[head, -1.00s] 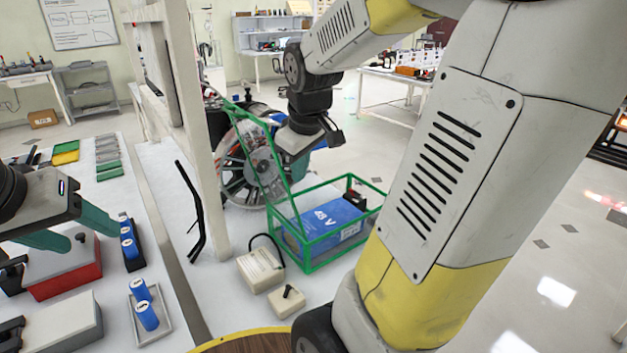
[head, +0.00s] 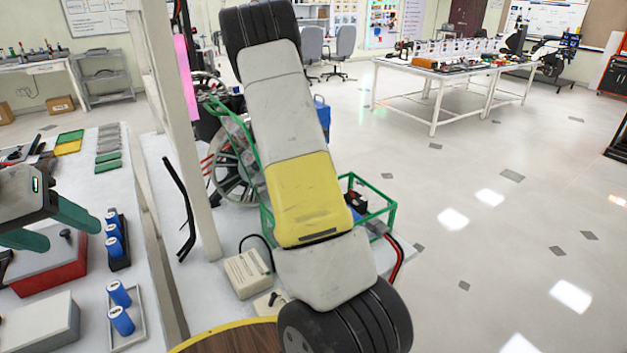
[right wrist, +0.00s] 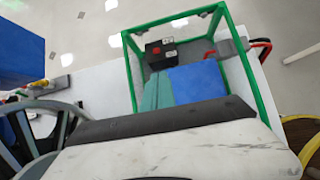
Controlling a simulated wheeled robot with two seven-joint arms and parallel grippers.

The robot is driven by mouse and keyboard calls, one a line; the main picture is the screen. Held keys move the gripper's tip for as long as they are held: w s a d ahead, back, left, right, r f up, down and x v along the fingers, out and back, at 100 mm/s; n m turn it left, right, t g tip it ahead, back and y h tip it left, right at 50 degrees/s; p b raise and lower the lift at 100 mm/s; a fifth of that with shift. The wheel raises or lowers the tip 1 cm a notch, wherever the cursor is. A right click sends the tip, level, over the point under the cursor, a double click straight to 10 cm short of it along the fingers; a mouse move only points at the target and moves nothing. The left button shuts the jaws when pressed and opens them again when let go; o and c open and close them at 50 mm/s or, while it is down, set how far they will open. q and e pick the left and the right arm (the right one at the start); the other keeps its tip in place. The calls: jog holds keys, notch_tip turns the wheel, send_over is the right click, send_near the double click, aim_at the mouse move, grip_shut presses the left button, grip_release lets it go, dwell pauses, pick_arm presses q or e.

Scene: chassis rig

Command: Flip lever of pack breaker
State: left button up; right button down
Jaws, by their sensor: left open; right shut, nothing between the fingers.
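A black block with a red part, which looks like the pack breaker (right wrist: 160,53), sits at the end of the blue pack (right wrist: 200,82) inside a green frame (right wrist: 250,75). In the head view the block (head: 361,216) shows just right of my right arm, which hides most of the pack. Its lever is too small to make out. My right gripper (right wrist: 157,92) is shut and empty, its teal fingers over the pack, short of the block; contact cannot be told. The head view hides it behind my arm. My left gripper (head: 72,232) is open and empty over the left table.
A grey connector (right wrist: 232,47) with red and black cables (head: 398,258) is at the frame's right corner. A beige box (head: 247,274) and a smaller box (head: 268,303) stand in front. A white post (head: 190,150) rises left of the frame.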

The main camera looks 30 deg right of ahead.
aim_at(352, 193)
jog(key=shift+w+d+f, duration=0.25)
jog(key=x, duration=1)
jog(key=shift+r, duration=0.15)
dwell(0.4)
jog(key=shift+d+r, duration=0.1)
jog(key=shift+d, duration=0.05)
